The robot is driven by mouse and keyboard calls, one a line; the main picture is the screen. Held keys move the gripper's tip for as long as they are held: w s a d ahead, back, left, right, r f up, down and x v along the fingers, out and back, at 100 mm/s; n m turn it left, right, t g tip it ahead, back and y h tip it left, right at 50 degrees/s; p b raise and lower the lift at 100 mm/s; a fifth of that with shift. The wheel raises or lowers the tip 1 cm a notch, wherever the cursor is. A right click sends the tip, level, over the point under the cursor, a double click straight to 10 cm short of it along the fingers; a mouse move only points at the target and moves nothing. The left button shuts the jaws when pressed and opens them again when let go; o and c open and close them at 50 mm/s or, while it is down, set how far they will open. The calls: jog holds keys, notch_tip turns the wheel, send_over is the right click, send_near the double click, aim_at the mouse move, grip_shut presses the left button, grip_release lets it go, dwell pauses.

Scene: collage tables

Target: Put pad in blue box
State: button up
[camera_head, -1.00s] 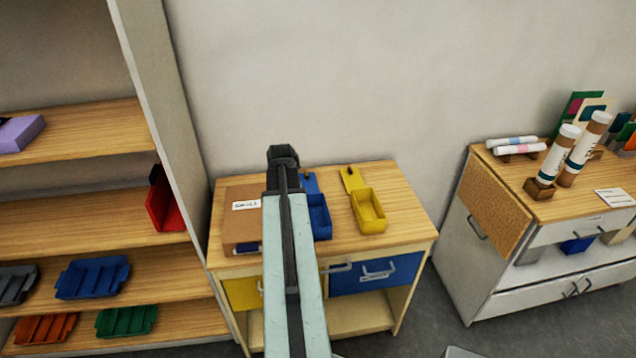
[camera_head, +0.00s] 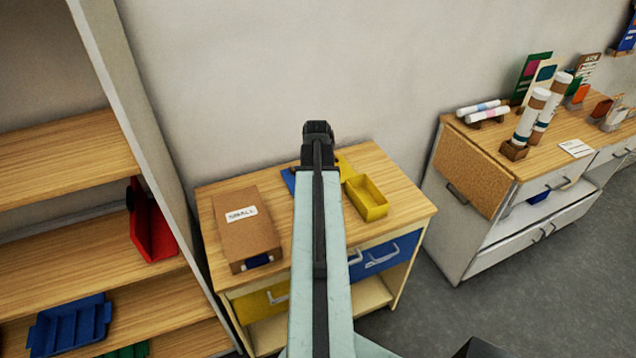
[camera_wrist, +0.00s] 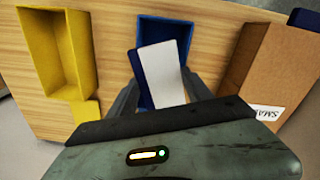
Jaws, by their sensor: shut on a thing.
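The pad (camera_wrist: 160,75), a flat white piece with a dark blue edge, is held tilted between the fingers of my gripper (camera_wrist: 162,88) in the wrist view. The blue box (camera_wrist: 165,30) is an open tray on the wooden table top; in the wrist view it lies behind and beneath the pad, which hides part of its inside. I cannot tell the height of the pad above it. In the head view my gripper (camera_head: 318,132) shows over the table's back, and my arm hides the pad and nearly all of the blue box.
An open yellow box (camera_head: 368,200) stands right of my arm. A brown carton marked SMALL (camera_head: 245,238) lies to the left. A shelf with a red bin (camera_head: 152,225) is at the left. A white cabinet (camera_head: 480,210) with rolls and cards stands right.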

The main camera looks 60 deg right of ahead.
notch_tip(320, 180, up, 6)
jog(key=m+p, duration=0.3)
jog(key=p, duration=0.2)
jog(key=shift+s+m, duration=0.1)
jog(key=shift+m, duration=0.2)
notch_tip(320, 180, down, 7)
jog(key=b, duration=0.7)
jog(key=shift+f, duration=0.1)
jog(key=shift+s+f+b, duration=0.1)
jog(key=shift+f+b, duration=0.2)
jog(key=shift+b, duration=0.15)
jog(key=o, duration=1.5)
jog(key=shift+c, duration=0.2)
jog(key=o, duration=0.4)
jog(key=shift+c, duration=0.2)
jog(key=shift+r, duration=0.15)
